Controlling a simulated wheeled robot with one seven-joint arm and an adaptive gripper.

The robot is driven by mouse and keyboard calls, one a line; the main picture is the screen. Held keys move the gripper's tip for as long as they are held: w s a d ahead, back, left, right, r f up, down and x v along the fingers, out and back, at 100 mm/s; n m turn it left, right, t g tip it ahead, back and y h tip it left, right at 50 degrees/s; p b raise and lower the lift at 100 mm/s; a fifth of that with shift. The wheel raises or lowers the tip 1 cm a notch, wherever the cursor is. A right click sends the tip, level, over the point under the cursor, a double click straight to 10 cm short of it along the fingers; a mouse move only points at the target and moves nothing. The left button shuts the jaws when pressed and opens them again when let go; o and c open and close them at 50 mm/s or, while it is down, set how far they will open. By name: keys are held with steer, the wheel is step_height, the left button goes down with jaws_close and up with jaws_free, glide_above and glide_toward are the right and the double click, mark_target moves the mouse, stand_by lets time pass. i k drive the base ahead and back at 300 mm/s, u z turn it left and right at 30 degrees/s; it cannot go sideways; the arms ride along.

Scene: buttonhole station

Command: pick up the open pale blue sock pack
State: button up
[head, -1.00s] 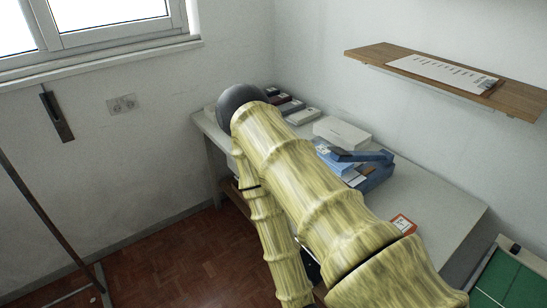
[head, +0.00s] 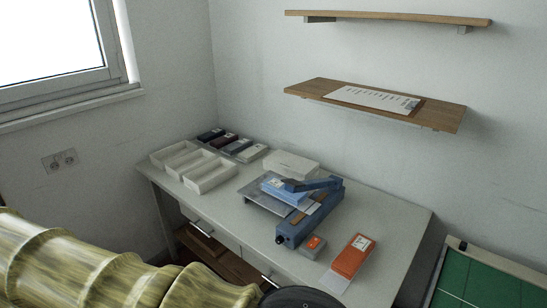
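A pale blue pack (head: 283,193) with white on its top lies on the grey plate of a blue machine (head: 300,222) at the middle of the table. The machine's blue arm (head: 318,184) reaches over or beside the pack's right end. Whether the pack is open is too small to tell. My yellowish ridged arm crosses the lower left of the head view. My gripper is not visible, so its state is hidden.
White trays (head: 211,175) stand at the table's left. Several dark and grey packs (head: 224,140) and a white box (head: 291,163) line the back. An orange pack (head: 352,256) and a small orange-topped grey box (head: 314,245) lie at the right. A shelf (head: 440,117) overhangs the wall side.

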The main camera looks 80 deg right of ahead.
mark_target(272, 186)
steer(key=u, duration=0.05)
steer(key=i, duration=0.95)
steer(key=z, duration=2.85)
